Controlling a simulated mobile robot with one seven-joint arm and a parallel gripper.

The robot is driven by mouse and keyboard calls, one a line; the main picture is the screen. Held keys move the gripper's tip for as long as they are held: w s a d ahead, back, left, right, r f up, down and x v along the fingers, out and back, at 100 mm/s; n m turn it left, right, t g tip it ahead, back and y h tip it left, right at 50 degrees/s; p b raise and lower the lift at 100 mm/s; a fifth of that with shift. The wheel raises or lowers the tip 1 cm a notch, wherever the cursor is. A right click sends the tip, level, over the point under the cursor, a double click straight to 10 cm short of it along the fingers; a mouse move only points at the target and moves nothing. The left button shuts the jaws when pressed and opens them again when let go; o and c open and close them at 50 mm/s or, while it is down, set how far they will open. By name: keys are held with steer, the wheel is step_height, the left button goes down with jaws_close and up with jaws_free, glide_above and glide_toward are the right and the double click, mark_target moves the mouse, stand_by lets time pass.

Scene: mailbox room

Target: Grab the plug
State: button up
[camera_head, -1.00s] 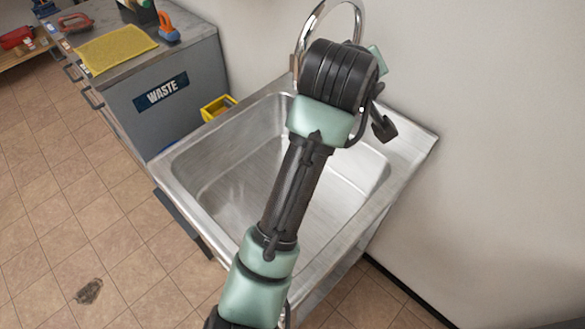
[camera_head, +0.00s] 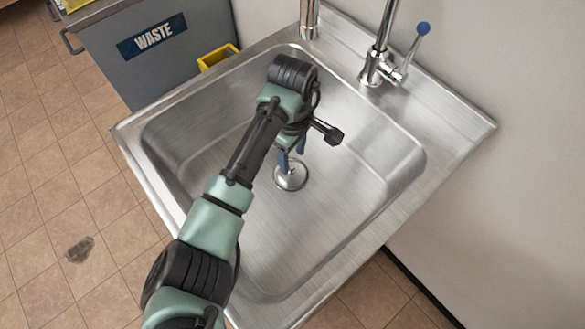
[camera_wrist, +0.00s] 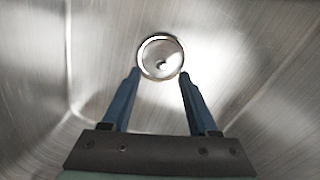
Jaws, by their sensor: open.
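The plug (camera_head: 291,177) is a round, shiny metal disc on the floor of the steel sink. In the wrist view the plug (camera_wrist: 161,57) has a bright rim and a small knob at its middle. It lies just beyond my fingertips, centred between them. My gripper (camera_head: 293,160) reaches down into the sink with its blue fingers over the plug's far edge. In the wrist view my gripper (camera_wrist: 160,75) is open, with nothing between its fingers. I cannot tell the exact height of the fingertips above the plug.
The steel sink (camera_head: 400,210) has raised walls around my gripper. A chrome tap (camera_head: 380,60) with a blue-tipped lever stands at the back right. A grey waste cabinet (camera_head: 160,70) and a yellow bin (camera_head: 216,57) are beyond the left rim. The sink floor is otherwise clear.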

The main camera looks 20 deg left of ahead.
mark_target(292, 170)
step_height(292, 170, down, 5)
steer(key=shift+s+r+b, duration=0.15)
steer(key=shift+b, duration=0.3)
jaws_close()
